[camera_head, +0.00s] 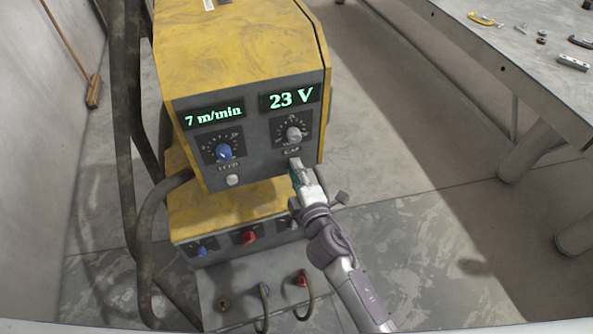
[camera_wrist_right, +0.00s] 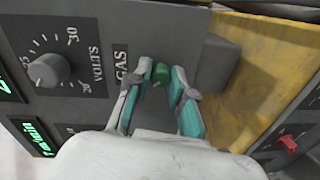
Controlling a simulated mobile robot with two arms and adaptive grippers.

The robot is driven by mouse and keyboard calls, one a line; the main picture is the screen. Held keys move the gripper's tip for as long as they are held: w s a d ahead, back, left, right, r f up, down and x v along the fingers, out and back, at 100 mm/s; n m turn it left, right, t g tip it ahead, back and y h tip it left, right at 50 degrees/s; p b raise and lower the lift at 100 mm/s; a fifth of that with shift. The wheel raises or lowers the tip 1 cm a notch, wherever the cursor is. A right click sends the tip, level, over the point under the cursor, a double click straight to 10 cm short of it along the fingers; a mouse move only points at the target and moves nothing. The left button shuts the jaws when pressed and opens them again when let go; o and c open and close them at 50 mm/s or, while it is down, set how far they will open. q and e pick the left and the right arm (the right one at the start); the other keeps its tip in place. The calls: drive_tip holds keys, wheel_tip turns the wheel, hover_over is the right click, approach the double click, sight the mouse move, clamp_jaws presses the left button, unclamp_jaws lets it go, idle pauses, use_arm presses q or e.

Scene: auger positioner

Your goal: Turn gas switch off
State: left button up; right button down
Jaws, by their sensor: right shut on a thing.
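The gas switch (camera_wrist_right: 161,76) is a small green knob on the dark front panel beside the GAS label (camera_wrist_right: 121,66) in the wrist view. My right gripper (camera_wrist_right: 161,84) has its teal-padded fingers on both sides of it and is shut on it. In the head view my right gripper (camera_head: 297,170) reaches the lower right of the upper panel of the yellow welding machine (camera_head: 240,50) and hides the switch. The switch's exact turn position is hard to tell. My left gripper is in neither view.
A grey volts knob (camera_head: 294,133) sits just above my right gripper, and a blue knob (camera_head: 224,152) is to its left. Thick hoses (camera_head: 124,130) hang at the machine's left. A metal table (camera_head: 480,60) with tools stands right; the floor between is clear.

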drive_tip(key=shift+n, duration=0.3)
drive_tip(key=c, duration=1)
unclamp_jaws()
drive_tip(key=v, duration=1.2)
drive_tip(key=shift+f, duration=0.1)
